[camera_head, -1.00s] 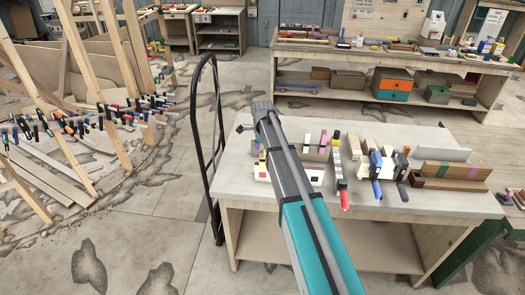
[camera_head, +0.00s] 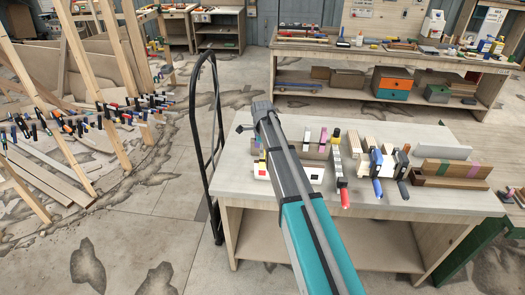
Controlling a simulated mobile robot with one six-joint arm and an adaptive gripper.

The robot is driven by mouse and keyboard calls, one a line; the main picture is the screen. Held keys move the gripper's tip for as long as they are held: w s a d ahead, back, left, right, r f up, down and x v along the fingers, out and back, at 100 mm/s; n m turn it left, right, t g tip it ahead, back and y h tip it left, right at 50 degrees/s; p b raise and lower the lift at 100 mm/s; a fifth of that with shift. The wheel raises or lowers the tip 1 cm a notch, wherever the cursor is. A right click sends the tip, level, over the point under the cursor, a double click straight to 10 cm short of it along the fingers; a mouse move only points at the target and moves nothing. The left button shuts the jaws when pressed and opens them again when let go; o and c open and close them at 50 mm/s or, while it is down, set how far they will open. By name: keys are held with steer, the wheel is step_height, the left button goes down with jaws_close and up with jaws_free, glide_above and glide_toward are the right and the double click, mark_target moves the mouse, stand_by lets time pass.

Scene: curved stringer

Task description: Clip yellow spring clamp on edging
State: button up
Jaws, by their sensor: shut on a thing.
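My arm (camera_head: 300,200) reaches up from the bottom across the near workbench. Its far end hides what lies behind it, and I cannot make out my gripper or anything held in it. A small yellow piece (camera_head: 262,154) shows beside the arm over the bench; I cannot tell whether it is a spring clamp. At the left, several clamps (camera_head: 75,122) with dark, red and blue handles sit in a curved row among wooden posts. The edging itself is too small to tell apart there.
The near workbench (camera_head: 440,208) carries clamps, wood blocks (camera_head: 455,170) and a white box (camera_head: 314,174). A black tubular frame (camera_head: 212,150) stands at its left end. Slanted posts (camera_head: 92,80) surround the curved row. Open concrete floor (camera_head: 120,235) lies between.

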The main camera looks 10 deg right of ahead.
steer(key=shift+f, duration=0.1)
stand_by(0.3)
steer(key=shift+f+b, duration=0.35)
steer(key=shift+b, duration=0.15)
steer(key=shift+a, duration=0.1)
steer(key=o, duration=1.3)
